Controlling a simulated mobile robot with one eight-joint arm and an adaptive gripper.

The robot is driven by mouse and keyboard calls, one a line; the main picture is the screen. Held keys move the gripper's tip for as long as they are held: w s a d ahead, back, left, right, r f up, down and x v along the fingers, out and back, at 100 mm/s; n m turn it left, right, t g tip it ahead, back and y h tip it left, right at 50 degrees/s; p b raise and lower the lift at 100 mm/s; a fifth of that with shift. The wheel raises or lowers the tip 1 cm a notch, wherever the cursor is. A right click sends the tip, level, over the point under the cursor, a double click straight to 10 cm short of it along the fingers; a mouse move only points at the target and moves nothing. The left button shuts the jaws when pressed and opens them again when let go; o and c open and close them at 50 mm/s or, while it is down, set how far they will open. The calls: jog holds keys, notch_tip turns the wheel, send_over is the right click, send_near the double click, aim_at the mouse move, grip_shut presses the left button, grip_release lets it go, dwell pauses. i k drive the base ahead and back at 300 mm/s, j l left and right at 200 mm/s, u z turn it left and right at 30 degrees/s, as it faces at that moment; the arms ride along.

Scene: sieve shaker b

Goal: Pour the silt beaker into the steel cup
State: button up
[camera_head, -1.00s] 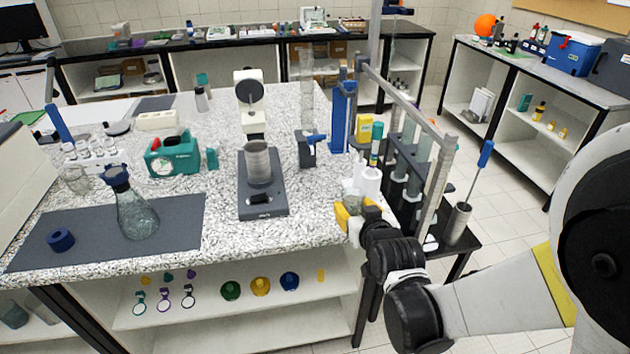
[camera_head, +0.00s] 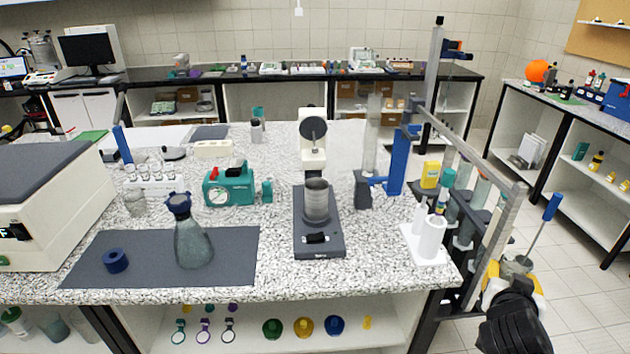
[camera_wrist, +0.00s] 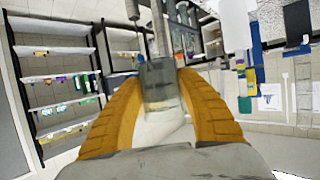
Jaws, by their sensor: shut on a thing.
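The steel cup (camera_head: 317,203) stands upright on the dark balance (camera_head: 318,247) on the speckled bench. My gripper (camera_head: 512,278) is at the lower right of the head view, beyond the bench's right end and well apart from the cup. In the wrist view its yellow fingers (camera_wrist: 160,105) are shut around a clear, greyish beaker (camera_wrist: 160,82), which I take to be the silt beaker. Its contents and fill level cannot be made out. In the head view the beaker is hard to tell from the grey things behind the gripper.
A metal frame with a slanted bar (camera_head: 470,155) stands between my gripper and the cup. A white holder (camera_head: 425,243) stands at the bench's right edge. A flask (camera_head: 192,243) and blue ring (camera_head: 116,260) sit on the grey mat (camera_head: 235,245).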

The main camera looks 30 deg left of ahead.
aim_at(316, 188)
jog(key=j, duration=0.65)
jog(key=k+j, duration=0.15)
jog(key=j, duration=0.5)
jog(key=i+j, duration=0.2)
jog(key=j, duration=0.2)
jog(key=i+j, duration=0.2)
jog(key=j, duration=0.2)
jog(key=z, duration=0.05)
